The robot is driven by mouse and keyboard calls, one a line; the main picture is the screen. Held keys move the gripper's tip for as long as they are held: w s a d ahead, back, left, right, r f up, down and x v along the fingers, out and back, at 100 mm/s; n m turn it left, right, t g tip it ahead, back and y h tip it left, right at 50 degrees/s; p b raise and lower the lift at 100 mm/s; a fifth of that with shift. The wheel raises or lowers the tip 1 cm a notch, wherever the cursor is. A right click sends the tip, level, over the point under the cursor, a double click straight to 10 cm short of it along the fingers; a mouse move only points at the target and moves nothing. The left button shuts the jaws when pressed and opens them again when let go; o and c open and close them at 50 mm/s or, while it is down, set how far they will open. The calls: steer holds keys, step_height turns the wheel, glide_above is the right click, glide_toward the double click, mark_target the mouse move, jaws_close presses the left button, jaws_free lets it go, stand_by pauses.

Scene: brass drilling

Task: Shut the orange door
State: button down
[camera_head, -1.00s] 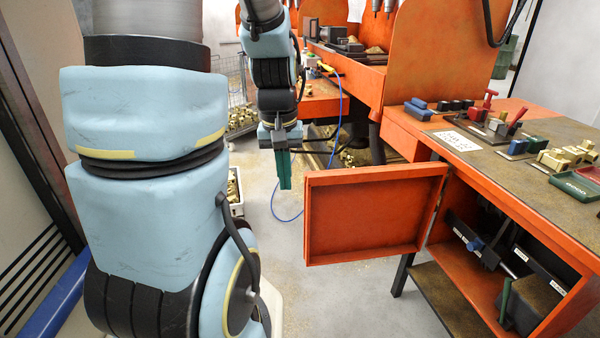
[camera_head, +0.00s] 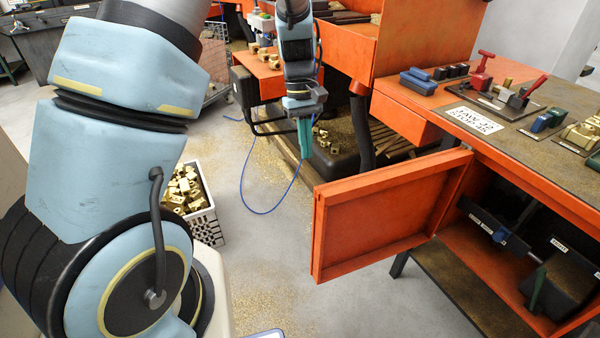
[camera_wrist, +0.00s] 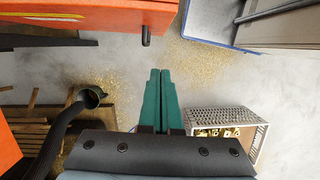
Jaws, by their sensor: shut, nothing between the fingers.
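The orange door (camera_head: 385,215) stands wide open, swung out from the orange cabinet (camera_head: 540,180) under the workbench at the right. Its hinge side is at the cabinet's left edge and its free edge points left toward the aisle. My gripper (camera_head: 304,155) hangs pointing down, just behind and above the door's free upper corner, and looks apart from it. Its green fingers (camera_wrist: 161,75) are shut together with nothing between them. In the wrist view an orange panel (camera_wrist: 90,15) with a dark peg crosses the top; I cannot tell whether it is the door.
A white crate of brass parts (camera_head: 205,215) stands on the floor to the left. A blue hose (camera_head: 245,185) loops across the floor. A dark bin (camera_head: 335,160) sits behind my gripper. Brass shavings cover the floor. Dark equipment (camera_head: 565,275) lies inside the cabinet.

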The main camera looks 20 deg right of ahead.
mark_target(315, 193)
steer(key=shift+s+d+f+p, duration=0.1)
steer(key=shift+s+f+p, duration=0.35)
steer(key=shift+s+f, duration=0.9)
steer(key=shift+s+d+f+p, duration=0.1)
steer(key=shift+s+f+p, duration=0.55)
steer(key=shift+f, duration=1.15)
steer(key=shift+s+d+f+p, duration=0.1)
steer(key=shift+s+f+p, duration=0.2)
steer(key=shift+s+f, duration=1.1)
steer(key=shift+w+f, duration=0.15)
steer(key=shift+f, duration=0.05)
